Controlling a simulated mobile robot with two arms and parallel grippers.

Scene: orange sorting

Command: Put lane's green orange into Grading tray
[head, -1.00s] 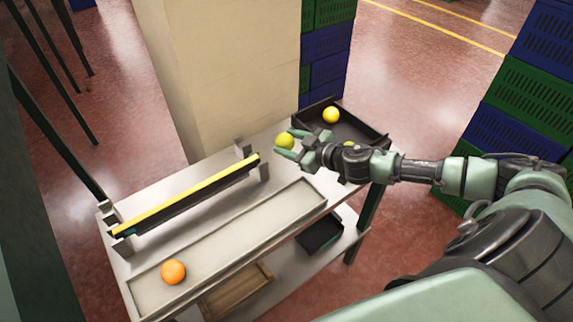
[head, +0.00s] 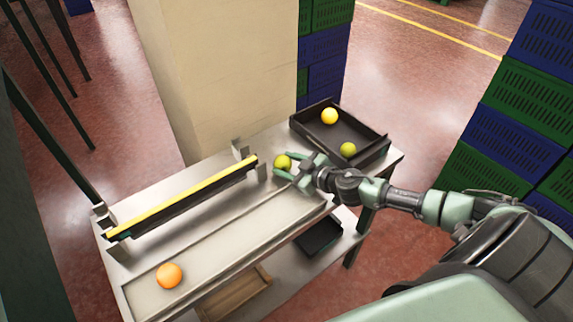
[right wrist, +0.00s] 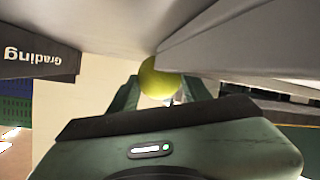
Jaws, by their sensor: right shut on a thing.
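My right gripper (head: 286,164) is shut on a yellow-green orange (head: 283,161) at the far right end of the table, just left of the black Grading tray. The right wrist view shows this green orange (right wrist: 160,82) between the fingers, close to the pale table surface; I cannot tell if it touches it. The Grading tray (head: 368,159) holds a yellow-orange fruit (head: 330,116) and another green orange (head: 348,149). Its label shows upside down in the right wrist view (right wrist: 40,57). The pale lane (head: 230,237) holds one orange (head: 169,276) at its near left end. My left gripper is out of view.
A yellow-topped rail (head: 185,197) on brackets runs along the table behind the lane. A beige pillar (head: 215,80) stands behind the table. Blue and green crates (head: 485,145) are stacked at the right. A black tray (head: 318,236) sits on the lower shelf.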

